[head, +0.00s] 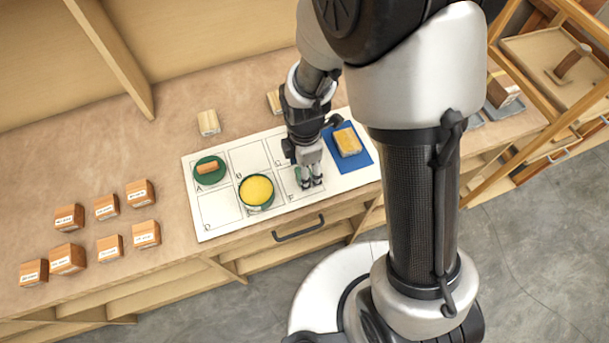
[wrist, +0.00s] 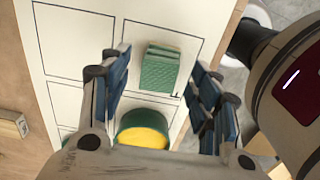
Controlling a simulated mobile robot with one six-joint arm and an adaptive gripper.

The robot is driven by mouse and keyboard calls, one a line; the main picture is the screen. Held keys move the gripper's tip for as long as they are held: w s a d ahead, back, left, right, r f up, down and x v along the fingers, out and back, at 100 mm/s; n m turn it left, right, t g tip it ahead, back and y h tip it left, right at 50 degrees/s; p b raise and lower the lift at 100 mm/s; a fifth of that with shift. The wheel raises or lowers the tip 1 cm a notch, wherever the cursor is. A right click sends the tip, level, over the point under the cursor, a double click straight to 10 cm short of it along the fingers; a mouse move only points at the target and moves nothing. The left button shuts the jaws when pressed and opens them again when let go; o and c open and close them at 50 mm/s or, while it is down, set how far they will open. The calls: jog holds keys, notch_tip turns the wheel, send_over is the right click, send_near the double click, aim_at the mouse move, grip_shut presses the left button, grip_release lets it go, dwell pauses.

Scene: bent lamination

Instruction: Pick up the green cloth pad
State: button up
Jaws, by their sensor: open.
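The green cloth pad (wrist: 160,72) lies on the white marked board (wrist: 60,70), inside a printed rectangle. It looks folded or layered, with ridged, paler edges at its far side. In the head view it is mostly hidden by my gripper (head: 311,184), with only a bit of green showing beside the fingers. My gripper is open and empty, pointing down over the board. In the wrist view the pad shows between the two blue-padded fingers (wrist: 160,82), with space on both sides. I cannot tell how high the fingertips are above it.
A green tin with yellow contents (head: 256,190) stands close left of my gripper. A round green piece (head: 213,180) bears a brown block (head: 206,169). A blue square (head: 366,158) bears a wooden block (head: 347,140) at right. Several labelled wooden blocks (head: 107,206) stand far left.

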notch_tip(320, 180, down, 2)
jog(key=shift+f, duration=0.15)
jog(key=shift+c, duration=0.4)
jog(key=c, duration=1)
notch_tip(320, 180, up, 20)
jog(key=p, duration=0.5)
